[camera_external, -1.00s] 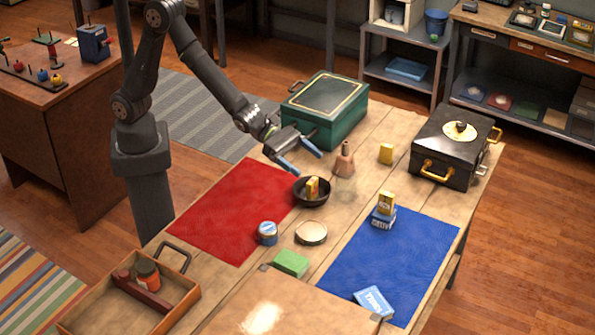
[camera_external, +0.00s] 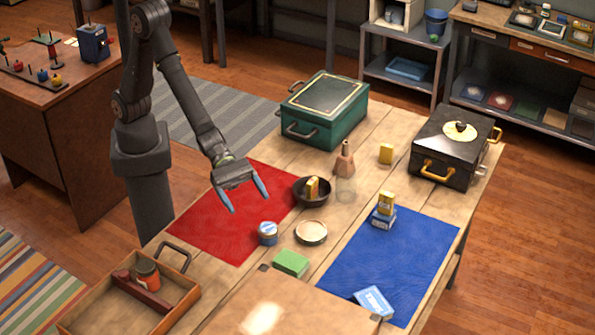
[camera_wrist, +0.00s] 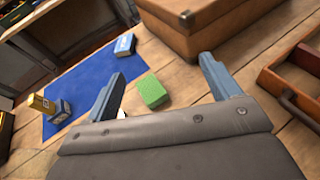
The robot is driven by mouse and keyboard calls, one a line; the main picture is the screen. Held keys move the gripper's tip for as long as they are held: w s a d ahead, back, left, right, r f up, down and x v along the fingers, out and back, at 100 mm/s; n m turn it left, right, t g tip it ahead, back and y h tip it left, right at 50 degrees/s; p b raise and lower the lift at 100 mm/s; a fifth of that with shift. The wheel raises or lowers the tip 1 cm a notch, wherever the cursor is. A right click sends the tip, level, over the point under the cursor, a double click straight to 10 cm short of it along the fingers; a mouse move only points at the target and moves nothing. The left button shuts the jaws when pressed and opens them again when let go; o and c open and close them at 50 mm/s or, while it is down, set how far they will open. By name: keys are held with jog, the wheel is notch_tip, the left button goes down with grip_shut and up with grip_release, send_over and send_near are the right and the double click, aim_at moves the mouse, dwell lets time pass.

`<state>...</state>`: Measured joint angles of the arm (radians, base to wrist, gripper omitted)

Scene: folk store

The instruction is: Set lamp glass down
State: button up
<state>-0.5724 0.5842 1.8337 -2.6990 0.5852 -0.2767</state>
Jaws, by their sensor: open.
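A faint, see-through shape (camera_external: 345,190), which looks like the lamp glass, stands on the table just in front of a brown bottle-shaped piece (camera_external: 344,160). Its outline is hard to make out. My gripper (camera_external: 248,204) is open and empty above the red mat (camera_external: 225,235), to the left of the dark bowl and apart from the glass. In the wrist view my open fingers (camera_wrist: 162,68) have a green block (camera_wrist: 152,92) showing between them, farther off on the table. I cannot make out the lamp glass in the wrist view.
A dark bowl (camera_external: 325,198) holds a yellow box. A blue tin (camera_external: 267,233), a round pale dish (camera_external: 311,232) and a wooden tray (camera_external: 185,306) are nearby. The blue mat (camera_external: 420,260) carries small boxes. Green (camera_external: 322,130) and black (camera_external: 430,155) cases stand at the back.

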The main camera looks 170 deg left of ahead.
jog(key=d+f+m+h, duration=0.1)
jog(key=d+h, duration=0.1)
jog(key=d, duration=0.5)
jog(key=w+d+f+m+h, duration=0.1)
jog(key=d+m+h, duration=0.1)
jog(key=d, duration=0.5)
jog(key=w+d+m+h, duration=0.1)
jog(key=d+h, duration=0.1)
jog(key=d, duration=0.5)
jog(key=shift+d+f+m+t, duration=0.15)
jog(key=shift+f+m+t, duration=0.25)
